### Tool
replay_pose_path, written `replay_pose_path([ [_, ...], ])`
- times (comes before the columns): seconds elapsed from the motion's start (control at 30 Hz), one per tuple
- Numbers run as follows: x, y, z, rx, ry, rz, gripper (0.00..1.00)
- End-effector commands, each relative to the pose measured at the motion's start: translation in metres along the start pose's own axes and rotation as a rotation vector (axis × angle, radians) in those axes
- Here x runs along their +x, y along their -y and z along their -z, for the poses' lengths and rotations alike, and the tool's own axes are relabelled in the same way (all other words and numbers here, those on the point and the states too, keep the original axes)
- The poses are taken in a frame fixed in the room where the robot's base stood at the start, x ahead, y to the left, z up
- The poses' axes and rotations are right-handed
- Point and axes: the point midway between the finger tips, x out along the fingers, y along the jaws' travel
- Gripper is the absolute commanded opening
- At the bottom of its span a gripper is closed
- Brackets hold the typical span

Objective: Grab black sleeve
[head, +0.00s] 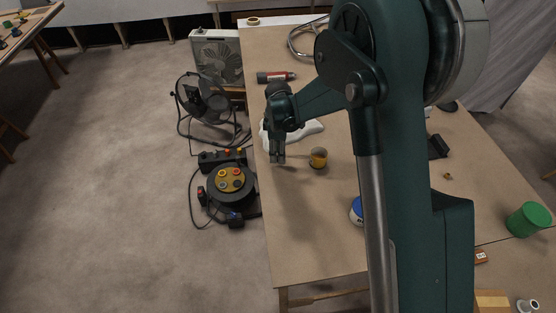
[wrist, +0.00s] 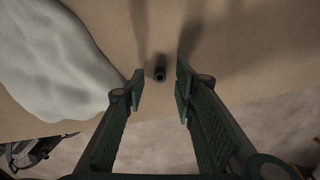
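The black sleeve (wrist: 160,73) is a small dark tube with an open end in the wrist view. It stands on the brown tabletop, between and just beyond my two fingertips. My gripper (wrist: 160,88) is open, with one finger on each side of the sleeve and a visible gap to both. In the head view my gripper (head: 278,160) points down over the table's left edge area. I cannot make out the sleeve in the head view.
A crumpled white cloth (wrist: 50,60) lies left of my gripper in the wrist view. A red-and-black cylinder (head: 275,77) lies farther back. The workbench (head: 305,245) is clear in front.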

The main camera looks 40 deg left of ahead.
Motion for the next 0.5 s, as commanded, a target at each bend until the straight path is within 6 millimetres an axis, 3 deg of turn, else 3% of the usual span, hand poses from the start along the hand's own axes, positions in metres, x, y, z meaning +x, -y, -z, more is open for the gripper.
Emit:
replay_pose_path([
  [0.17,0.0131,0.0002,-0.0003,0.000,0.000,0.000,0.28],
  [0.5,0.0141,0.0002,-0.0002,0.000,0.000,0.000,0.28],
])
